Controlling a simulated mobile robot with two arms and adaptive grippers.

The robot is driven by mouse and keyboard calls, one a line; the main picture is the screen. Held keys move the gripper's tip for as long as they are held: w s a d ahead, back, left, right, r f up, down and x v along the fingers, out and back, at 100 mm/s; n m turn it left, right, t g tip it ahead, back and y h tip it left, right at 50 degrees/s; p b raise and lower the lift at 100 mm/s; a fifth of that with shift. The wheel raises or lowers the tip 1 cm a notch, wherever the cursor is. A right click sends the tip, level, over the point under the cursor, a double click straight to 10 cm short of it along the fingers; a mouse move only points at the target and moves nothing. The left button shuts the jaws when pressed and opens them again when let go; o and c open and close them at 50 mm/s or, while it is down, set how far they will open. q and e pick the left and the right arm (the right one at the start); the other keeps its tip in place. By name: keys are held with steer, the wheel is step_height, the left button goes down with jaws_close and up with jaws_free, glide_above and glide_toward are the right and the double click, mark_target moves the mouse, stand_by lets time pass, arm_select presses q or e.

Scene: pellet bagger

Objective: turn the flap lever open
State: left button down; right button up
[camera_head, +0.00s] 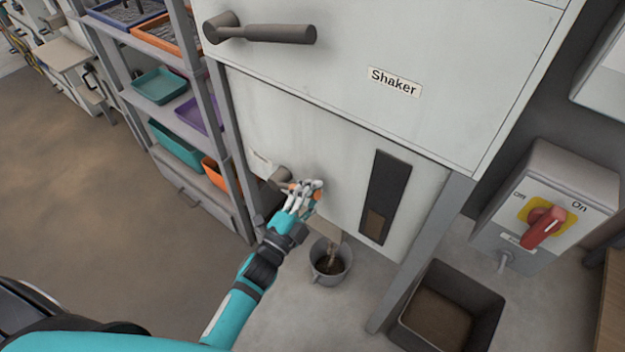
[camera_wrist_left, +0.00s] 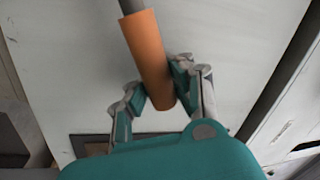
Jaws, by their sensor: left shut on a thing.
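The flap lever has a grey hub (camera_head: 279,176) on the lower front of the white machine (camera_head: 330,150). Its orange grip (camera_wrist_left: 150,58) hangs down at a slight tilt in the left wrist view, on a grey rod. My left gripper (camera_head: 304,190) is shut on this orange grip, with its fingers on both sides (camera_wrist_left: 160,88). In the head view my fingers cover most of the grip. Below my gripper, a spout (camera_head: 325,231) partly shows, with a thin brownish stream under it over a grey bucket (camera_head: 346,267). My right gripper is not in view.
A grey lever (camera_head: 262,33) sits higher on the machine above a "Shaker" label (camera_head: 394,81). A dark window strip (camera_head: 386,190) is right of my gripper. A switch box (camera_head: 550,205), a dark bin (camera_head: 487,297) and a shelf with trays (camera_head: 160,85) stand around.

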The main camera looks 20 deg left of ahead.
arm_select(q)
steer(key=shift+s+f+m, duration=0.15)
steer(key=shift+f+m, duration=0.15)
steer(key=shift+f, duration=0.25)
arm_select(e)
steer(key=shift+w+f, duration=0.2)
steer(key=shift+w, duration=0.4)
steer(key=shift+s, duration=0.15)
arm_select(q)
steer(key=c, duration=1.7)
jaws_free()
steer(key=o, duration=0.5)
steer(key=shift+s+a+r, duration=0.1)
steer(key=shift+s+r, duration=0.15)
steer(key=shift+s, duration=0.05)
steer(key=shift+o, duration=0.6)
steer(key=shift+w, duration=0.2)
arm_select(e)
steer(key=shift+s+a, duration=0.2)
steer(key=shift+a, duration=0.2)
